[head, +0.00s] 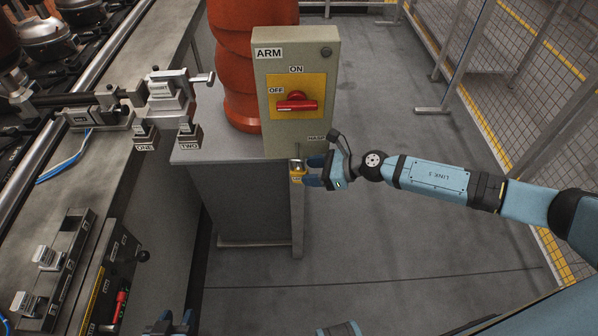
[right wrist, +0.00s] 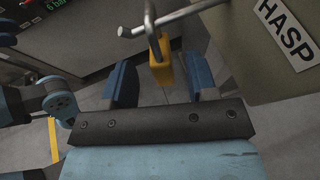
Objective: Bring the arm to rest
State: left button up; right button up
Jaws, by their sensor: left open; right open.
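A beige switch box (head: 294,135) labelled ARM stands at the bench's end. Its red rotary handle (head: 297,103) lies level, in line with the OFF mark; ON is above. A yellow padlock (head: 296,178) hangs at the box's lower edge, by the HASP label. In the right wrist view the padlock (right wrist: 160,58) hangs from a metal bar (right wrist: 175,18), between the fingers' tips. My right gripper (head: 308,172) is open around the padlock, its fingers apart from it. Whether the shackle is closed cannot be told. My left gripper (head: 170,322) is open and empty at the bottom edge.
An orange ribbed column (head: 238,65) stands behind the box. Left are a grey bench (head: 150,50) with a clamp mechanism (head: 165,95), tags ONE and TWO, and a panel (head: 110,275). Mesh fencing (head: 520,90) borders the right. The floor (head: 380,260) between is clear.

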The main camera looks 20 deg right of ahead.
jog(key=b+v, duration=0.1)
jog(key=v, duration=0.7)
jog(key=s+a+f+m+t, duration=0.1)
jog(key=s+a+m+t, duration=0.3)
jog(key=m, duration=0.6)
jog(key=s+a+m+t, duration=0.2)
jog(key=a+m, duration=0.3)
jog(key=m, duration=0.4)
jog(key=s+f+m+g+h, duration=0.1)
jog(key=s+f+m+h, duration=0.3)
jog(key=m, duration=0.5)
jog(key=s+d+f+m+g+h, duration=0.1)
jog(key=s+f+m, duration=0.2)
jog(key=s+m, duration=0.45)
jog(key=s+f+m+g+h, duration=0.1)
jog(key=s+f+m+h, duration=0.25)
jog(key=m, duration=0.65)
notch_tip(320, 180, up, 12)
jog(key=d+t+p, duration=0.1)
jog(key=p, duration=1.3)
jog(key=shift+r+n, duration=0.25)
jog(key=shift+n, duration=0.1)
